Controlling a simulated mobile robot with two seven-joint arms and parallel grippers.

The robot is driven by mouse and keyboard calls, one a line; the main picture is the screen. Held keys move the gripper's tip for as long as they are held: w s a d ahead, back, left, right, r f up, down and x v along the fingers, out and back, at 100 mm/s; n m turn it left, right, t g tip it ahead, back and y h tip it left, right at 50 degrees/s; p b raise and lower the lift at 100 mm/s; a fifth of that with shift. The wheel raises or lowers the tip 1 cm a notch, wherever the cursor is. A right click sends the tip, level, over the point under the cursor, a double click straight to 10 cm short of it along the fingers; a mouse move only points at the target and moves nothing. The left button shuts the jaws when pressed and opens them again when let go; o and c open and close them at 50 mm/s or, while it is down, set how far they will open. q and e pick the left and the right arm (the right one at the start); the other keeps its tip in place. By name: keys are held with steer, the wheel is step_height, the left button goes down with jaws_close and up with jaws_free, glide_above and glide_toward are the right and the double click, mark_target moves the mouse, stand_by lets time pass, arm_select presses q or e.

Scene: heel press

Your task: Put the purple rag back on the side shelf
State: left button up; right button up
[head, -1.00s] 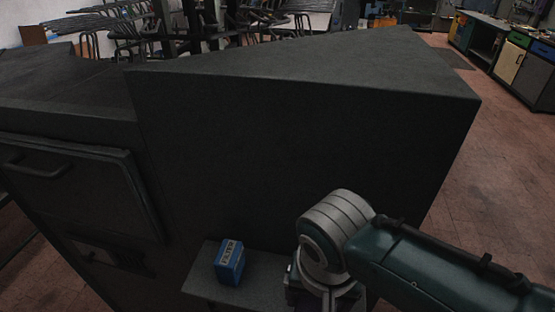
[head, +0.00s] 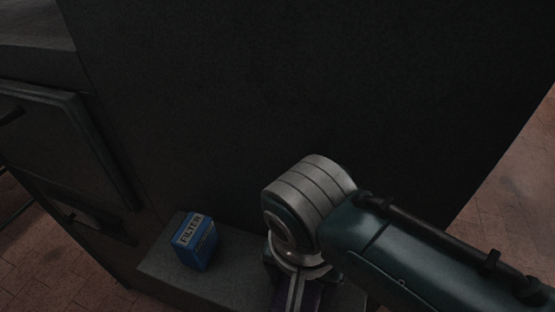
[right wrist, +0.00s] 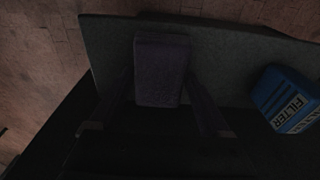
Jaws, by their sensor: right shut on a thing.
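The purple rag (right wrist: 160,70) is a dark, folded, block-like bundle in the right wrist view. It sits between the fingers of my right gripper (right wrist: 159,92), which is shut on it. The grey side shelf (right wrist: 225,50) lies behind the rag in that view, and I cannot tell whether the rag touches it. In the head view the shelf (head: 160,266) juts from the dark cabinet at the lower middle. My right wrist covers its right part there and hides most of the gripper and rag. My left gripper is not in view.
A blue filter box (head: 196,241) stands on the shelf, left of my right wrist; it also shows in the right wrist view (right wrist: 286,98). The large dark cabinet wall (head: 300,90) rises behind the shelf. A panel with a handle (head: 60,140) is at left. Tiled floor (head: 505,205) is open at right.

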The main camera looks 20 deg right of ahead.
steer(key=shift+w+d+f, duration=0.1)
steer(key=shift+w+d, duration=0.1)
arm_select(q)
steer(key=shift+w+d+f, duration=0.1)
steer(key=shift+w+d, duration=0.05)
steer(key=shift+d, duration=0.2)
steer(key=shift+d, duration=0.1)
arm_select(e)
steer(key=o, duration=1.1)
steer(key=shift+o, duration=0.2)
